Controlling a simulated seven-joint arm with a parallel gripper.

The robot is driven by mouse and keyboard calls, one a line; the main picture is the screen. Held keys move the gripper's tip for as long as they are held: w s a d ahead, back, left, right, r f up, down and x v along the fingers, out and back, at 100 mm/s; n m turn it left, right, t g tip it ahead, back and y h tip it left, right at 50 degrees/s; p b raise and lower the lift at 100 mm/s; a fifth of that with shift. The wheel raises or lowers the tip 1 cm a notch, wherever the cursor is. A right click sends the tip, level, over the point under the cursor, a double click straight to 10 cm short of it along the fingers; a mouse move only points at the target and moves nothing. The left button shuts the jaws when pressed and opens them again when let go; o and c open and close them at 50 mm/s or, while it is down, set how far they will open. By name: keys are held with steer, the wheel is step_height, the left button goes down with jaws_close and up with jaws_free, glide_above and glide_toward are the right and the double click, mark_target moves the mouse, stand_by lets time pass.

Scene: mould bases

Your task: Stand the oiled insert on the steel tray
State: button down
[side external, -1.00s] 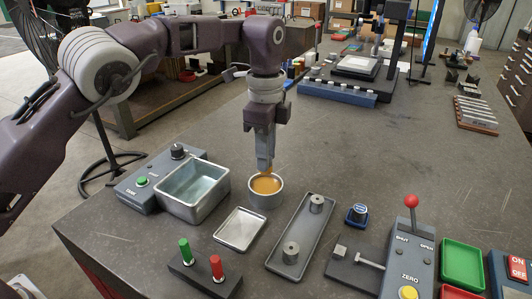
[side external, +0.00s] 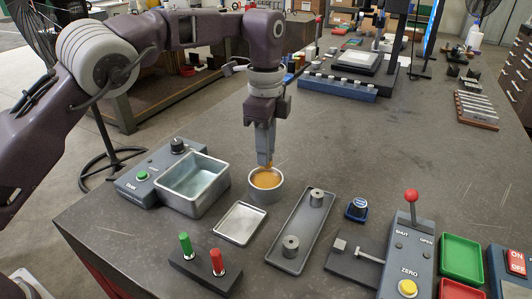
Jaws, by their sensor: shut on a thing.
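My gripper (side external: 266,162) points straight down over a round metal cup (side external: 267,196) of amber oil. Its fingers are shut on the insert (side external: 268,167), of which only a small amber-tinted bit shows at the fingertips. The rest is hidden by the fingers or the oil, and I cannot tell how deep it sits. The steel tray (side external: 240,223), a small shallow bright rectangle, lies empty on the bench just in front of the cup.
A deep metal tank (side external: 195,185) on a grey control unit stands left of the cup. A long grey tray (side external: 304,230) with two bored cylinders lies to the right. Green and red posts (side external: 217,262) stand in front. A red-knobbed lever box (side external: 408,245) stands at right.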

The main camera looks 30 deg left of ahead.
steer(key=s+f, duration=0.1)
steer(key=s, duration=1)
steer(key=shift+f, duration=3.2)
steer(key=c, duration=1.1)
jaws_free()
steer(key=shift+r, duration=3.6)
